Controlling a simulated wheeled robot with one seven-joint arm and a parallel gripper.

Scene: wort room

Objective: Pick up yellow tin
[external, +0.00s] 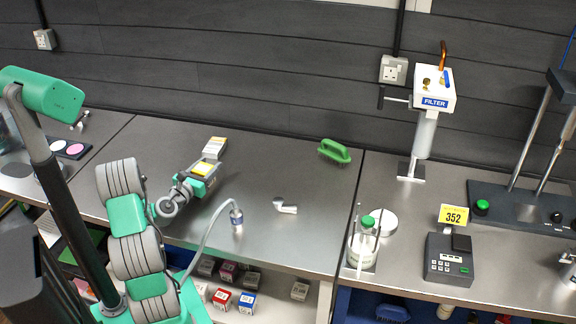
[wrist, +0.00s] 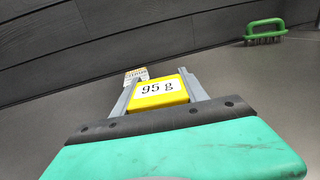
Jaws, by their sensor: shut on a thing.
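The yellow tin (wrist: 158,92) is a yellow block with a white label reading "95 g". It sits between the two grey fingers of my gripper (wrist: 160,90) in the wrist view, and the fingers are shut on it. In the external view the tin (external: 202,169) shows as a small yellow patch at the end of my gripper (external: 206,168), over the left part of the steel bench. I cannot tell whether the tin touches the bench or is lifted.
A pale box (external: 215,147) stands just beyond my gripper, and also shows behind the tin in the wrist view (wrist: 136,75). A green brush (external: 334,151) lies farther right. A small white item (external: 285,206) and a hose end (external: 237,217) are nearer.

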